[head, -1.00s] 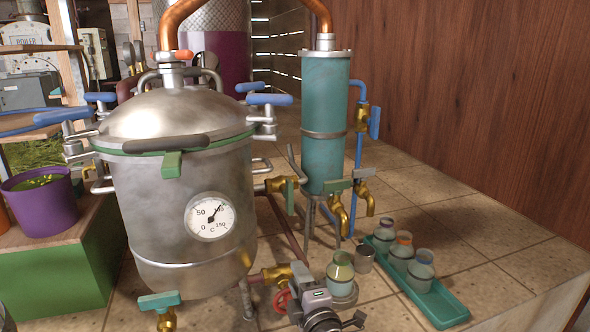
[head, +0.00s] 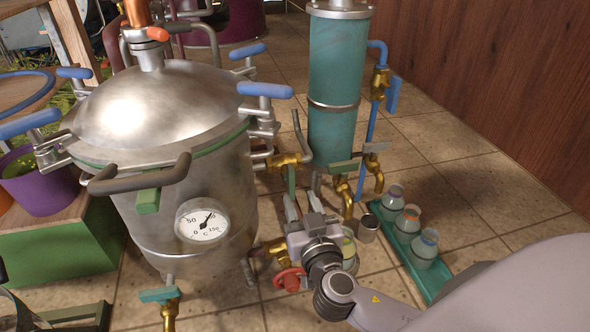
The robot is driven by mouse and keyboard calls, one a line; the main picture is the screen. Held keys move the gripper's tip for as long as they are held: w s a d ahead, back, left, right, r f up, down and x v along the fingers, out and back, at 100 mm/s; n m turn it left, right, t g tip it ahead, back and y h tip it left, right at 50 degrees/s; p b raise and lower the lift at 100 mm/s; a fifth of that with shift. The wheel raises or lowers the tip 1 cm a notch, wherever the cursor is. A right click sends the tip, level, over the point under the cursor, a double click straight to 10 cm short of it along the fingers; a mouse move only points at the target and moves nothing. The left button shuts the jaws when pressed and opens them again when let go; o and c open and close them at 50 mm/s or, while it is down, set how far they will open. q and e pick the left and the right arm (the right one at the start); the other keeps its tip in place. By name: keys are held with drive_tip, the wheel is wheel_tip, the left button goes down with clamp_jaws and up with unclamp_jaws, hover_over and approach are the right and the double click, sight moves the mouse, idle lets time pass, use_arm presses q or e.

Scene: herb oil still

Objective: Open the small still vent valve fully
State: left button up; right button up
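The small still (head: 165,130) is a steel pot with a domed lid and a dial thermometer (head: 202,220). On its right side, a brass valve (head: 285,160) sits on a short pipe, with a green lever (head: 291,180) hanging down. No label shows which valve is the vent. My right gripper (head: 301,203) is just below this lever, fingers pointing away from me; the fingers look apart with nothing between them. I cannot tell whether a finger touches the lever. My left gripper is not clearly in view.
A teal condenser (head: 337,100) with brass taps stands behind right. A red handwheel (head: 289,279) lies just below my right gripper. A green tray (head: 420,262) of jars is to the right. Blue clamp handles (head: 265,90) stick out from the lid. Another brass valve (head: 169,312) is low in front.

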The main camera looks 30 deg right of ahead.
sight(292, 182)
drive_tip(key=p+x, duration=0.1)
drive_tip(key=x, duration=0.4)
drive_tip(key=shift+w+r, duration=0.1)
drive_tip(key=shift+w, duration=0.05)
drive_tip(key=shift+w+d, duration=0.15)
drive_tip(key=shift+w, duration=0.6)
clamp_jaws()
